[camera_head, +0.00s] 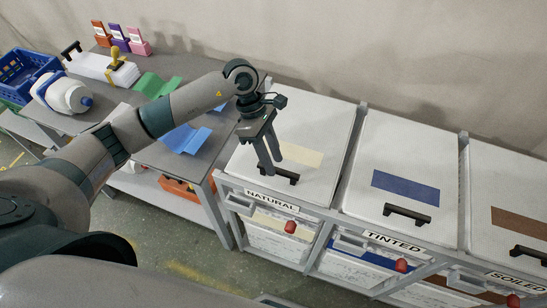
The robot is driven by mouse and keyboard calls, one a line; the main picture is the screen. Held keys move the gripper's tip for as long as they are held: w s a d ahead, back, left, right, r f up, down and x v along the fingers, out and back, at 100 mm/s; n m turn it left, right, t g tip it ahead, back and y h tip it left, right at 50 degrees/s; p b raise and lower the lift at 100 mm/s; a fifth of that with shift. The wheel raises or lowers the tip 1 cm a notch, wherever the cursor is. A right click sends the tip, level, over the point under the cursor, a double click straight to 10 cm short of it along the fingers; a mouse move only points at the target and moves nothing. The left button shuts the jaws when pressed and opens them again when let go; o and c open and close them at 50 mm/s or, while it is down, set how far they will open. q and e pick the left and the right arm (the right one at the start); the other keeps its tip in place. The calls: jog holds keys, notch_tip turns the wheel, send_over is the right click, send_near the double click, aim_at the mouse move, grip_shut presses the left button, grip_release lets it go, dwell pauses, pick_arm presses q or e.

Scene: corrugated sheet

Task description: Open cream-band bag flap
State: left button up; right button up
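The cream-band flap is the white lid (318,130) of the left bin, labelled NATURAL (271,201). It lies closed, with a cream band (300,154) across it and a black handle (290,180) near its front edge. My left gripper (275,166) points down over this flap, its two fingers apart. The fingertips are at the left end of the handle and partly cover it and the band. I cannot tell whether they touch the handle. My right gripper is not in view.
To the right are closed white lids with a blue band (405,188) and a brown band (520,222). Red knobs (291,227) sit on the bin fronts.

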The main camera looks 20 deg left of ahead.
pick_arm(q)
jog(key=shift+s+d+f, duration=0.15)
jog(key=shift+d+f, duration=0.1)
jog(key=shift+f, duration=0.4)
grip_shut()
jog(key=shift+r, duration=0.1)
